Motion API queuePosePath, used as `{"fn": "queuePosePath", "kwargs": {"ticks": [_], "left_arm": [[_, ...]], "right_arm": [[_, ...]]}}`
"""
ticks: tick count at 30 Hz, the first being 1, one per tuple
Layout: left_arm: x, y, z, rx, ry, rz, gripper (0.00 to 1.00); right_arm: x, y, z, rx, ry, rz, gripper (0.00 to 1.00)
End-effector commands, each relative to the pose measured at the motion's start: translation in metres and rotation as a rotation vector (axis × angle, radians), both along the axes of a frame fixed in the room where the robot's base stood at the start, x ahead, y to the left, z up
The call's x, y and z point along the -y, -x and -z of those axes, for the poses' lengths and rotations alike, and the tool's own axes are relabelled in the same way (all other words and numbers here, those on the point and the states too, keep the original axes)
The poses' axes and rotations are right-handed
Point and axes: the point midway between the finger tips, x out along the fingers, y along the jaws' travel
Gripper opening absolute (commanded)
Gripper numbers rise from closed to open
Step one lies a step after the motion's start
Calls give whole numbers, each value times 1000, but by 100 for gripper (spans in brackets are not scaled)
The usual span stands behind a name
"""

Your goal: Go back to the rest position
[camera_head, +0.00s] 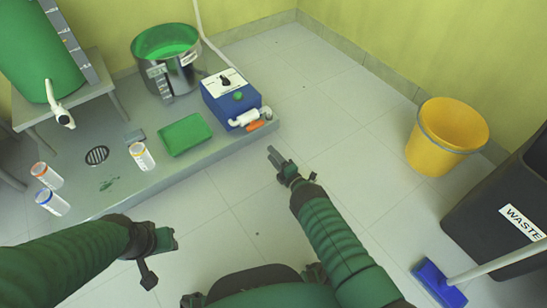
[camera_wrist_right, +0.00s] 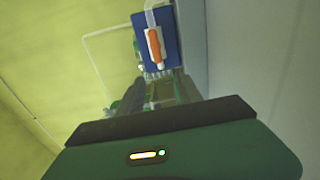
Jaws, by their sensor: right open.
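My right gripper (camera_head: 276,158) is open above the floor tiles, just in front of the grey platform's near right corner. I see nothing between its fingers. In the right wrist view its dark fingers (camera_wrist_right: 158,95) point toward the blue box (camera_wrist_right: 172,30), which has a white and orange part on its side. The blue box also stands on the platform in the head view (camera_head: 222,103), apart from the gripper. My left gripper (camera_head: 156,258) is at the lower left, over the floor in front of the platform. Its finger opening cannot be made out.
The grey platform (camera_head: 107,190) bears a green tray (camera_head: 185,134), a steel pot (camera_head: 190,75) with green contents and several white containers, one of them here (camera_head: 142,157). A yellow bucket (camera_head: 440,145), black waste bin (camera_head: 505,205) and blue broom (camera_head: 438,284) stand right. Middle floor is clear.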

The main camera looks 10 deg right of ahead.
Motion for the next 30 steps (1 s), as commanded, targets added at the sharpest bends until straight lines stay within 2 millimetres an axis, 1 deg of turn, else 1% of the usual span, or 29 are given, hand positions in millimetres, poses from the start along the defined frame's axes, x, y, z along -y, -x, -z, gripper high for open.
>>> {"fn": "queuePosePath", "kwargs": {"ticks": [7,8,9,11,12,14,15,17,18,20,21,23,24,26,27,29,30], "left_arm": [[0,0,-1,0,0,0,36],[0,0,-3,0,0,0,36],[0,0,-7,0,0,0,36],[0,0,-18,-1,0,0,36],[0,0,-28,-1,0,0,36],[0,0,-45,0,0,0,36],[0,0,-57,0,0,0,36],[0,0,-74,0,0,0,36],[0,0,-84,0,0,0,36],[0,0,-100,0,0,0,36],[0,0,-111,0,0,0,36],[0,0,-126,0,0,0,36],[0,0,-137,0,0,0,36],[0,0,-151,0,0,0,36],[0,0,-158,0,0,0,36],[0,0,-167,0,0,0,36],[0,0,-173,0,0,0,36]], "right_arm": [[1,-1,-2,-1,-2,3,42],[2,-2,-5,-5,-5,9,42],[6,-7,-14,-20,-15,27,42],[18,-19,-39,-62,-48,80,42],[30,-28,-61,-108,-85,134,42],[51,-39,-100,-198,-168,236,42],[64,-41,-128,-270,-238,310,42],[80,-36,-167,-381,-357,421,42],[87,-27,-191,-453,-438,493,42],[92,-6,-226,-560,-561,591,42],[92,12,-249,-633,-641,653,42],[88,46,-282,-742,-757,743,42],[82,72,-302,-812,-829,802,42],[72,114,-330,-915,-921,885,42],[66,142,-344,-975,-968,937,42],[57,181,-363,-1051,-1026,1007,42],[52,205,-373,-1095,-1055,1051,42]]}}
